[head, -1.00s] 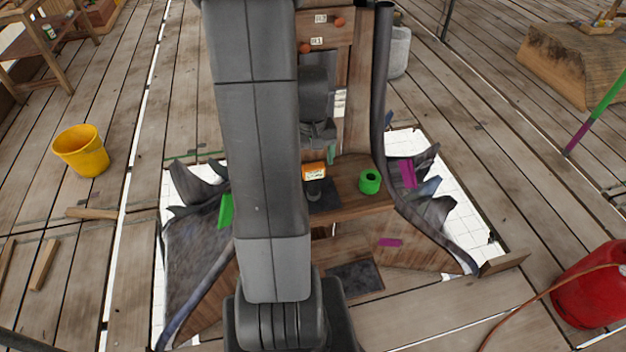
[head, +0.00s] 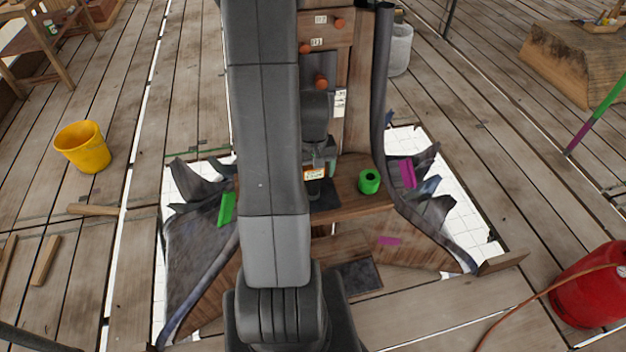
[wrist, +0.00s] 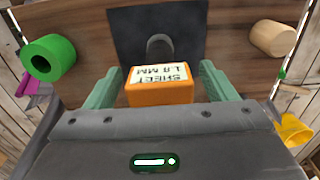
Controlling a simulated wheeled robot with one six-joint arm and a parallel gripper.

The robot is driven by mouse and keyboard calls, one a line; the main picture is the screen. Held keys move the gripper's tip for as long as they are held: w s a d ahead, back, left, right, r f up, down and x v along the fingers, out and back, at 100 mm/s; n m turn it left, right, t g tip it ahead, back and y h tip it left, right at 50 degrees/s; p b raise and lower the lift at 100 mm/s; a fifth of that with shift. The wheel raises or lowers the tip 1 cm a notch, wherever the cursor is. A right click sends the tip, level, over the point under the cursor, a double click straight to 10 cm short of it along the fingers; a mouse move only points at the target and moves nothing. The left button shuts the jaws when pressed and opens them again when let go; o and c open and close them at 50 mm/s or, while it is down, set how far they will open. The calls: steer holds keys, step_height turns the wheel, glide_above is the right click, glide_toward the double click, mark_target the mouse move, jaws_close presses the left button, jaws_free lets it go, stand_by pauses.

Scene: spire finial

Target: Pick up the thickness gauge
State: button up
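The thickness gauge is an orange block (wrist: 160,95) with a white label reading "SHEET 1.0 MM", upside down in the wrist view. In the head view the gauge (head: 315,174) sits on the brown wooden ledge, partly covered by my gripper. My gripper (wrist: 161,72) is open, with one teal finger on each side of the gauge and a narrow gap showing at both sides. In the head view my gripper (head: 321,160) is just above and around the gauge; its fingertips are mostly hidden.
A green roll (head: 369,181) stands on the ledge (head: 350,205) right of the gauge. A dark plate (wrist: 157,35) with a grey loop lies beyond it. A pale wooden cylinder (wrist: 273,38) is at the right in the wrist view. A dark pipe (head: 380,90) rises close to my arm.

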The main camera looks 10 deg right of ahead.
steer(key=c, duration=1.2)
